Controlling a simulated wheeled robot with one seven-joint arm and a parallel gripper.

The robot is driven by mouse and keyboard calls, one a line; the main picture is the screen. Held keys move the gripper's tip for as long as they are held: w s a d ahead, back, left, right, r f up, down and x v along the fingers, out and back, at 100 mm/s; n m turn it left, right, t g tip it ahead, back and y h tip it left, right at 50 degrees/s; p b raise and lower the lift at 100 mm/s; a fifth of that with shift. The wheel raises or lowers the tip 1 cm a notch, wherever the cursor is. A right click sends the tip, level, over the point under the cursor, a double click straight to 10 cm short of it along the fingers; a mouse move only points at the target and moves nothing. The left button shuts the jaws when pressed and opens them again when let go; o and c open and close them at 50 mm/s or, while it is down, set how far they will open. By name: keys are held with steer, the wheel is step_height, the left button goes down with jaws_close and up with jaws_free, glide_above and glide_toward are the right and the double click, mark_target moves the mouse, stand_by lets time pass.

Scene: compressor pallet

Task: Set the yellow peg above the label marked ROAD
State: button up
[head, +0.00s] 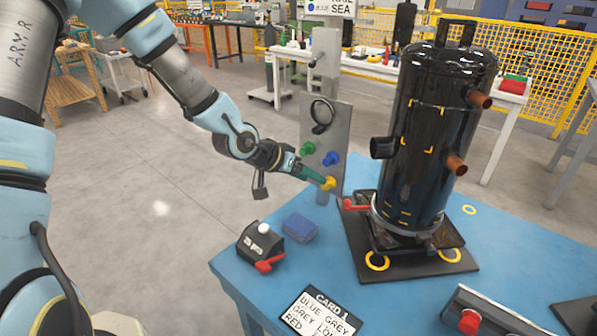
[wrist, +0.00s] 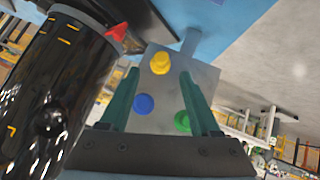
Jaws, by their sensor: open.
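The yellow peg (head: 328,183) sits low on an upright grey panel (head: 342,118), at the tip of my gripper (head: 312,174). In the wrist view the yellow peg (wrist: 160,63) lies between and just beyond the fingertips of my gripper (wrist: 159,78). The green fingers are spread apart, and I see a gap on both sides of the peg. A green peg (head: 307,148) and a blue peg (head: 331,158) are higher on the panel. I cannot read a label marked ROAD; a cut-off sign (head: 330,7) at the back shows SEA.
A black compressor tank (head: 430,130) stands close right of the panel, with a red lever (head: 355,205) near its base. The blue table (head: 400,300) also carries a black box with a red handle (head: 262,248), a blue block (head: 300,228) and a card (head: 320,312).

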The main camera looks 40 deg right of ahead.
mark_target(327, 185)
steer(key=x, duration=0.6)
steer(key=shift+f+p, duration=0.2)
steer(key=shift+p, duration=0.15)
steer(key=shift+w+d, duration=0.1)
steer(key=shift+c, duration=0.4)
jaws_close()
stand_by(1.4)
